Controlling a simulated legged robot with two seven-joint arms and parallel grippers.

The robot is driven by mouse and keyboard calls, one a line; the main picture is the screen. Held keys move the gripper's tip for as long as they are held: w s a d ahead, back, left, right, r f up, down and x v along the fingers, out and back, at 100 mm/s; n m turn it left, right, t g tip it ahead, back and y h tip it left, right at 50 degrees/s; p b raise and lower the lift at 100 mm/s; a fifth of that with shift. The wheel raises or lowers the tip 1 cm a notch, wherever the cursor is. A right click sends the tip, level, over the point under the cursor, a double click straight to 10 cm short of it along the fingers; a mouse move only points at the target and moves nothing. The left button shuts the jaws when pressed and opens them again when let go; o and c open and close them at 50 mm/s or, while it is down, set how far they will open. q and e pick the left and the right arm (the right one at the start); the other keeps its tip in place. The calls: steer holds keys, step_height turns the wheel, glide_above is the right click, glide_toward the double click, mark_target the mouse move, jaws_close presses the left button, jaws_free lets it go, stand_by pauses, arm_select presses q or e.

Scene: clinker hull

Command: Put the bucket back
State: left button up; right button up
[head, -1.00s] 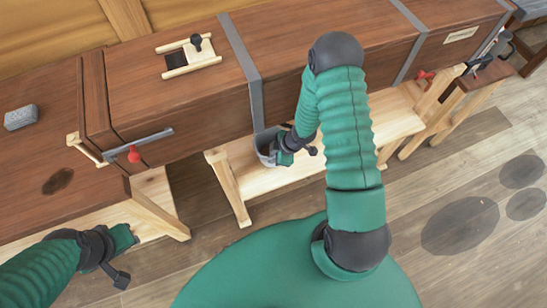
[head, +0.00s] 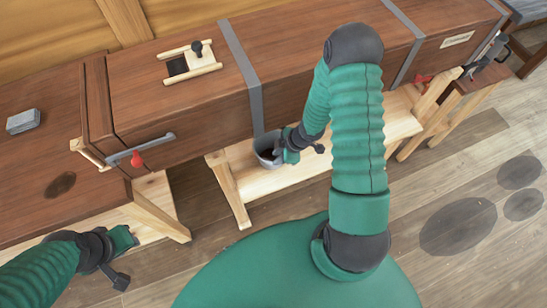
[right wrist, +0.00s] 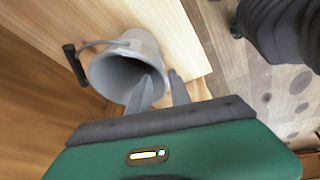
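The grey bucket (head: 265,150) stands on the pale wooden plank beside the dark hull-side box. In the right wrist view the bucket (right wrist: 115,70) shows its open mouth, with a wire handle and black grip at its left. My right gripper (head: 290,152) is at the bucket's right side. In the wrist view its two fingers (right wrist: 161,85) are apart, one over the mouth and one outside the right rim; I cannot tell whether they touch the wall. My left gripper (head: 122,240) hangs at the lower left, away from the bucket; its fingers are not clear.
A long brown wooden box (head: 300,50) with grey straps runs behind the plank (head: 245,180). A grey block (head: 23,121) lies on the left surface. A stool (head: 475,85) stands at right.

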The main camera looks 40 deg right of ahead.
steer(key=s+d, duration=0.7)
steer(key=s, duration=0.3)
steer(key=shift+b, duration=0.3)
